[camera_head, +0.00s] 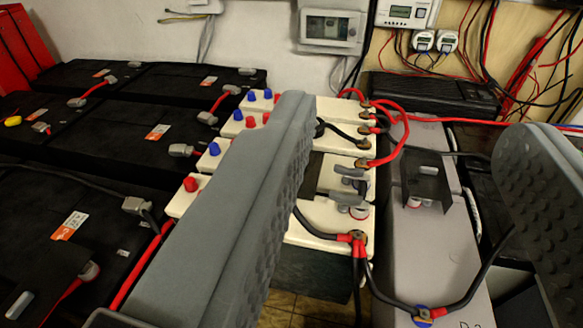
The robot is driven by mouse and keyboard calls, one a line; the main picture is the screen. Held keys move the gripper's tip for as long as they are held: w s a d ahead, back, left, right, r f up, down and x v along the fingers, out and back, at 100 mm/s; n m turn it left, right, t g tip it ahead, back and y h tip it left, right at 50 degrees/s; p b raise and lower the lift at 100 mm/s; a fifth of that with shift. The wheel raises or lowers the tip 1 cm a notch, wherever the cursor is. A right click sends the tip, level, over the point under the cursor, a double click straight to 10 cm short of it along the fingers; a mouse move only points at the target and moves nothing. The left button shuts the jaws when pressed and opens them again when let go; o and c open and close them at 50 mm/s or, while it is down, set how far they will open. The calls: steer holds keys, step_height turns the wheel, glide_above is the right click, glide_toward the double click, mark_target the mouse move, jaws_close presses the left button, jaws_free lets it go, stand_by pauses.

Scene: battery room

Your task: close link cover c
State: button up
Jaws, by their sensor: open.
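My gripper (408,130) is open, with one large grey textured finger at the left and the other at the right edge. A black plate-like cover (427,178) stands raised on the grey battery (420,245), between the fingers in the picture and touching neither as far as I can see. Terminals show at its lower edge. A second, grey and dark cover or clip (345,180) is on the cream battery tops (325,218), close to the left finger, which hides part of it. No letter c is readable, so I cannot tell which cover is c.
Black and red cables (395,150) loop between the batteries and across the grey battery. Black batteries (110,115) fill the left. A black box (430,93) lies behind, under wall meters (407,14) and a control panel (331,27).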

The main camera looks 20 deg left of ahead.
steer(key=w, duration=0.1)
steer(key=w+a+f+g, duration=0.2)
steer(key=w, duration=0.1)
steer(key=shift+y, duration=0.4)
jaws_close()
steer(key=w+a+f+m+g+h, duration=0.1)
steer(key=w+a+f+g+h, duration=0.8)
steer(key=w+a+f, duration=0.95)
steer(key=w+d+f, duration=0.1)
steer(key=f, duration=0.1)
steer(key=w+d+f+g+y, duration=0.1)
steer(key=w+f, duration=0.1)
steer(key=w+d+f+y, duration=0.1)
steer(key=w+f, duration=0.1)
steer(key=shift+w+d+g, duration=0.15)
steer(key=shift+d+g, duration=0.1)
steer(key=shift+g, duration=0.15)
steer(key=shift+d, duration=1.15)
steer(key=shift+d+f, duration=0.1)
steer(key=shift+d, duration=0.8)
